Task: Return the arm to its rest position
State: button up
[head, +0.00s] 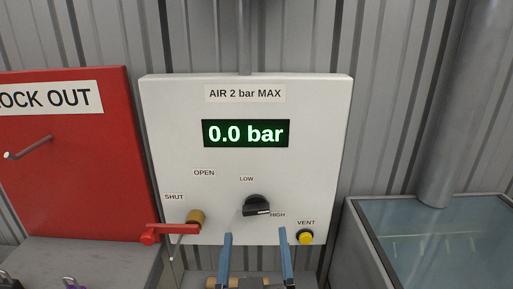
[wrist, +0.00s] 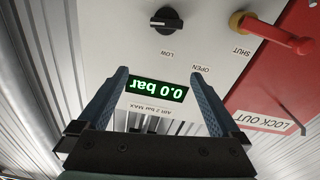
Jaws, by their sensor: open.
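My gripper (head: 255,234) is open and empty, its two blue fingers reaching up in front of the lower edge of a white air panel (head: 180,130). The open fingers also show in the wrist view (wrist: 158,73), on either side of the panel's display, with nothing between them. The green display (head: 245,133) reads 0.0 bar. A black knob (head: 257,205) sits just above the fingertips in the head view, its bar turned towards HIGH. The red valve handle (head: 170,230) lies sideways near the SHUT label. Most of my arm is out of view.
A yellow VENT button (head: 306,237) is close to the right finger in the head view. A red lock-out board (head: 75,190) with a peg stands at left, above a grey ledge (head: 85,265) with padlocks. A glass-topped box (head: 430,235) and grey pipe (head: 455,110) are at right.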

notch_tip(320, 180, up, 20)
jog(key=s+m+t, duration=0.1)
jog(key=s+t, duration=0.1)
jog(key=t, duration=0.2)
jog(key=s+r+t, duration=0.2)
jog(key=s+r, duration=0.2)
jog(key=r, duration=0.4)
jog(key=s+r+t, duration=0.2)
jog(key=s+r, duration=0.3)
jog(key=r, duration=0.3)
jog(key=shift+s+r+m+t+p, duration=0.3)
jog(key=shift+r+m+p, duration=0.1)
jog(key=shift+p, duration=0.05)
